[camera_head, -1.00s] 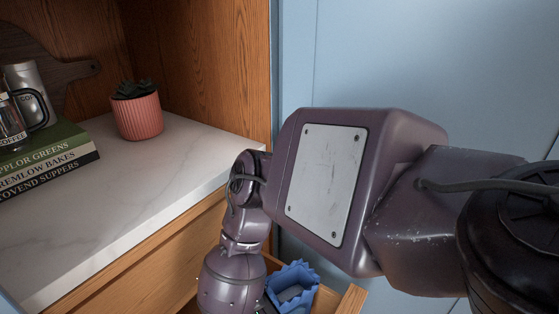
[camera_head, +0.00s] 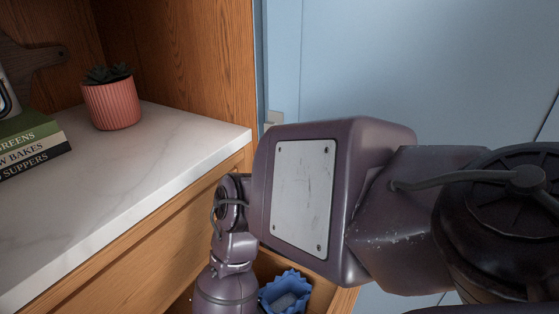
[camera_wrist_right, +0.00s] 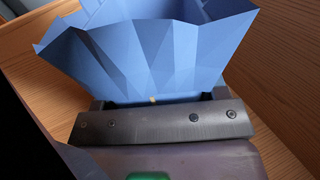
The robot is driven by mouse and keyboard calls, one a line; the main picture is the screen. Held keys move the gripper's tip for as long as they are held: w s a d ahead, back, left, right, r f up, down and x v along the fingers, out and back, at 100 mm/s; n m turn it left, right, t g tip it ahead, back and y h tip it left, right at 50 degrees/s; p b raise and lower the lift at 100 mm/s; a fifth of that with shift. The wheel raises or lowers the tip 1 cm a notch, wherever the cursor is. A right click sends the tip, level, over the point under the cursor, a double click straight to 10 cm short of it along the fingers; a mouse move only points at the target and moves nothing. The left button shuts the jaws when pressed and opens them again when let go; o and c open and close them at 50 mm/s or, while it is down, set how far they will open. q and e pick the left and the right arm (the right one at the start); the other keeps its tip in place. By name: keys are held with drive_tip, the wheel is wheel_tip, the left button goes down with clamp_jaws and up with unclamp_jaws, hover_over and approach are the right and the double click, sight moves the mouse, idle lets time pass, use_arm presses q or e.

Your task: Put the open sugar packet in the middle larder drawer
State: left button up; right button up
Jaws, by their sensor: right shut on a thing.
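The open sugar packet is blue with a jagged, folded rim. In the head view the packet (camera_head: 285,293) shows at the bottom, inside the outline of an open wooden drawer (camera_head: 346,300). My right wrist and arm cover much of that drawer. In the right wrist view the packet (camera_wrist_right: 150,50) fills the top, with its mouth open. My right gripper (camera_wrist_right: 158,98) is shut on its lower part. Wood lies on both sides of the packet there. I cannot tell whether the packet touches the drawer floor. My left gripper is not in view.
A marble counter (camera_head: 120,170) runs along the left above the drawer. It carries a pink ribbed plant pot (camera_head: 112,105) and stacked books (camera_head: 35,145). A wooden cabinet side (camera_head: 225,70) and pale blue panels (camera_head: 400,60) stand behind my arm.

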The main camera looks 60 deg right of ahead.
drive_tip(key=shift+f, duration=0.15)
drive_tip(key=o, duration=0.8)
drive_tip(key=shift+c, duration=0.2)
drive_tip(key=o, duration=0.4)
drive_tip(key=shift+r, duration=0.25)
drive_tip(key=v, duration=0.6)
drive_tip(key=shift+f, duration=0.1)
drive_tip(key=shift+v, duration=0.8)
